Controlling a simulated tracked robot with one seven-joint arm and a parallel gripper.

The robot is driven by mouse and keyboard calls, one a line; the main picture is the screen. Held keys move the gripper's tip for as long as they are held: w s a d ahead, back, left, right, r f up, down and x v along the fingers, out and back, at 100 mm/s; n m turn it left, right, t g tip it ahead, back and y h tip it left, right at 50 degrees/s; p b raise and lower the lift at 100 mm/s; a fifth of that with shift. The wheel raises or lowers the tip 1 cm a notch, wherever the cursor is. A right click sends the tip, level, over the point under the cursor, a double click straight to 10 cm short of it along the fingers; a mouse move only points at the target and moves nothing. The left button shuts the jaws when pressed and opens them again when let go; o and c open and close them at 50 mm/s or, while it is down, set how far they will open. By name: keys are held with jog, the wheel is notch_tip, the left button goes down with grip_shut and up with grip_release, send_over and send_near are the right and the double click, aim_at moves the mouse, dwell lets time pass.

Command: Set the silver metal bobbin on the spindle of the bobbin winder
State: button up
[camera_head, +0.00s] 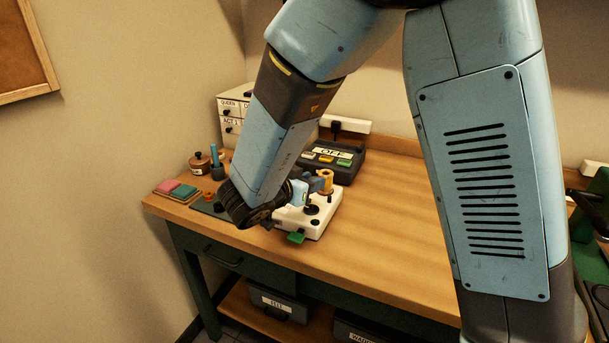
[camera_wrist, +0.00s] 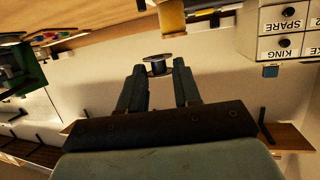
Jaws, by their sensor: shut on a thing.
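The silver metal bobbin (camera_wrist: 157,66) is between my fingertips in the wrist view, its dark core between two round flanges. My gripper (camera_wrist: 158,75) is shut on it. The bobbin cannot be made out in the head view. The winder has a dark round knob on top and a green tab (camera_head: 296,238) at its front. I cannot make out its spindle.
Labelled white drawers (camera_head: 231,107) stand at the back left. Pink and green pads (camera_head: 176,189) and a brown pot (camera_head: 200,164) lie left. The tabletop right of the winder (camera_head: 390,220) is clear.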

jog(key=shift+w+f, duration=0.1)
jog(key=shift+f, duration=0.05)
send_over(307, 214)
jog(key=shift+w+f, duration=0.15)
jog(key=shift+f, duration=2.55)
jog(key=shift+f, duration=0.55)
jog(key=o, duration=0.7)
jog(key=shift+v, duration=5.65)
jog(key=shift+d, duration=0.15)
